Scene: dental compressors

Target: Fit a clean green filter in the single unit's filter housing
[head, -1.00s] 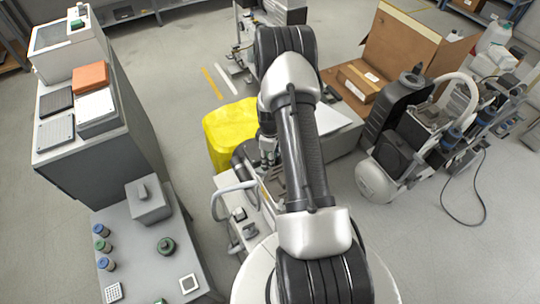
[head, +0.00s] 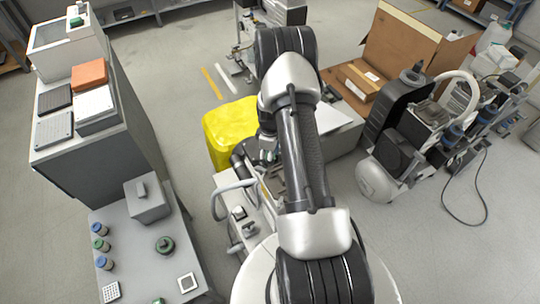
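A round dark green part (head: 165,244) lies on the low grey bench at the lower left; I cannot tell whether it is a filter. Several small cylinders stand near it, one with a green top (head: 102,245) and others with blue tops (head: 104,263). A compressor (head: 378,180) with a pale rounded tank and black body stands on the floor at the right, with blue cylinders (head: 453,136) on the equipment there. I cannot tell which part is the filter housing. My gripper (head: 265,157) is mostly hidden behind my arm, near the yellow cover; its fingers and any held object are unclear.
A yellow cover (head: 228,132) stands left of my arm. A tall grey cabinet (head: 100,155) carries trays and an orange block (head: 89,77). A grey box (head: 147,204) sits on the bench. An open cardboard box (head: 410,48) is behind the compressor. A black cable loops over clear floor at right.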

